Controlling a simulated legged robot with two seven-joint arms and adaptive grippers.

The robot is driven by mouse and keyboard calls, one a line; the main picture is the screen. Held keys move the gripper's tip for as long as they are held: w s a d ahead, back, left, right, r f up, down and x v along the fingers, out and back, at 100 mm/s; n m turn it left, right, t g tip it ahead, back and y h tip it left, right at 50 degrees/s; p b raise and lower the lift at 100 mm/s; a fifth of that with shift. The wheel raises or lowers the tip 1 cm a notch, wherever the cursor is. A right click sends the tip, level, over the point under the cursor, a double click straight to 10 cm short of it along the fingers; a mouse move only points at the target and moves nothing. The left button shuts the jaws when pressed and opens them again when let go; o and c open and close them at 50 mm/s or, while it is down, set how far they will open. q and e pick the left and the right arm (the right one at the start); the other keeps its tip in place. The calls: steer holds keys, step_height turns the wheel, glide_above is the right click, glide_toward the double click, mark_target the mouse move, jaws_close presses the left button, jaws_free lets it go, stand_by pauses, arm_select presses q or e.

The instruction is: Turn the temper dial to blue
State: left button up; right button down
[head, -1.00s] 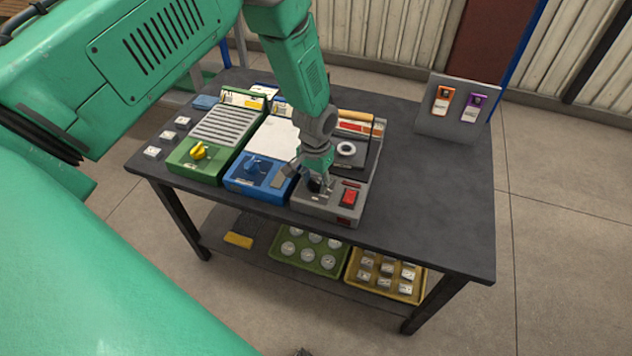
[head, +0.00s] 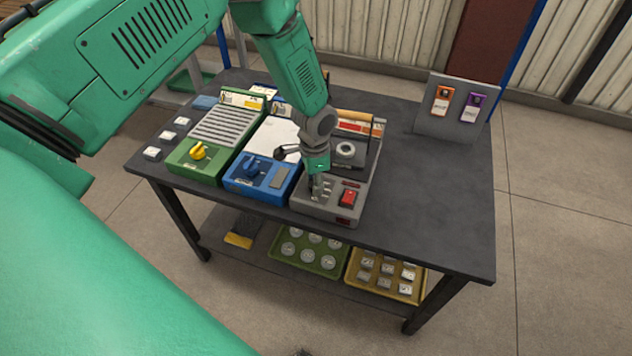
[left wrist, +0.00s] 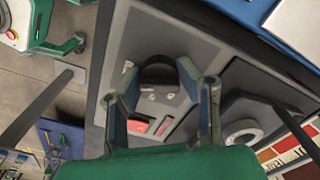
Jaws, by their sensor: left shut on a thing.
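A grey unit (head: 299,199) stands on the bench with a red switch (head: 347,198) on its front panel. My left gripper (head: 317,192) points down at this panel, left of the red switch. In the left wrist view, my left gripper (left wrist: 160,88) is shut on a black round knob (left wrist: 158,73), one finger on each side. The dial's markings and its pointer cannot be made out, so its setting cannot be read. In the head view the gripper hides most of the knob. My right gripper is not in view.
A blue unit (head: 239,187) with a blue knob and a green unit (head: 180,161) with a yellow knob stand to the left. A stand (head: 425,124) with orange and purple devices is at the back right. The bench's right side (head: 433,207) is clear.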

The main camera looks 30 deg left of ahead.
arm_select(q)
steer(key=shift+w+a+r, duration=0.15)
steer(key=shift+w, duration=0.05)
stand_by(0.3)
steer(key=o, duration=1.1)
steer(key=shift+o, duration=0.2)
steer(key=shift+s, duration=0.2)
step_height(320, 180, up, 12)
